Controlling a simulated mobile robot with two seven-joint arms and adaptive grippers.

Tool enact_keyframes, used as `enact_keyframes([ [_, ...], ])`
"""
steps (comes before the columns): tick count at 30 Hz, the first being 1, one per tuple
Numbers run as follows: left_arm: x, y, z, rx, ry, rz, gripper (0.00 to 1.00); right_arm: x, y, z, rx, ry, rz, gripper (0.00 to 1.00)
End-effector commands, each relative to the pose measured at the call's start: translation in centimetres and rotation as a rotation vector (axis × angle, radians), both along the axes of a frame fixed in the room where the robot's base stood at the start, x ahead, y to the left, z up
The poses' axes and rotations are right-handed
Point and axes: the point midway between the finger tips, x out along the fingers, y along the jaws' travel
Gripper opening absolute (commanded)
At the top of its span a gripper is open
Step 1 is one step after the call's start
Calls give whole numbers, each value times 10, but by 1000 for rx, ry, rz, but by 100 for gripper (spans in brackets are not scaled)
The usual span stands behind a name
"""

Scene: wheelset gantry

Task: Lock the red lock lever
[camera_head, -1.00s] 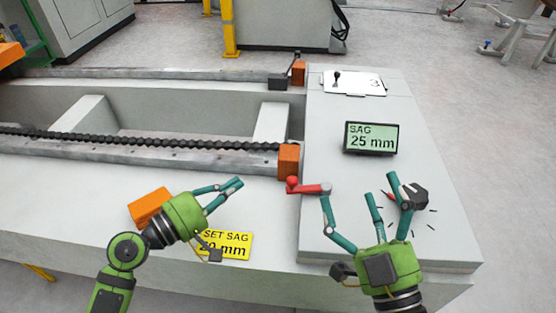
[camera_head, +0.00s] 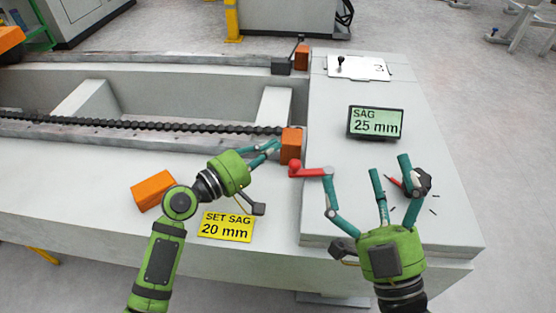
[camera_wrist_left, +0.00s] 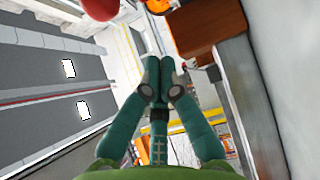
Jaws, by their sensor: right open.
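A red lever with a round red ball (camera_head: 294,169) on its end sticks out left from the console edge. In the left wrist view a red ball (camera_wrist_left: 102,8) is cut by the top edge. A smaller red piece (camera_head: 396,181) shows by a dark knob (camera_head: 424,183), partly hidden by my right gripper's fingers; I cannot tell which is the lock lever. My left gripper (camera_head: 277,146) is shut and empty, left of the red ball and near an orange block (camera_head: 291,146). My right gripper (camera_head: 372,168) is open, its fingers spread between the ball lever and the knob.
The display (camera_head: 376,122) reads SAG 25 mm. A yellow sign (camera_head: 226,227) reads SET SAG 20 mm. Another orange block (camera_head: 153,191) lies on the left surface. A chain (camera_head: 150,125) runs along the trough.

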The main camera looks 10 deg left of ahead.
Motion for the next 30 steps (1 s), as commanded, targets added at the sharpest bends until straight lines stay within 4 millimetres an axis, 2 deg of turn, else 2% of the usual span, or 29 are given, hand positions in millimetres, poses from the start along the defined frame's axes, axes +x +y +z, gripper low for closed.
enact_keyframes([
  [1,6,-7,0,-3,-2,-2,0,-3,1,3,7,-28,6,100],
  [6,-18,-16,-1,-2,2,0,0,-6,1,8,14,-48,10,100],
  [12,-30,-22,0,0,1,0,0,-10,2,13,24,-78,16,100],
  [26,-30,-23,0,1,1,3,0,-10,2,14,24,-79,16,100],
  [30,-26,-23,1,-1,1,15,0,-3,1,4,5,-19,4,100],
])
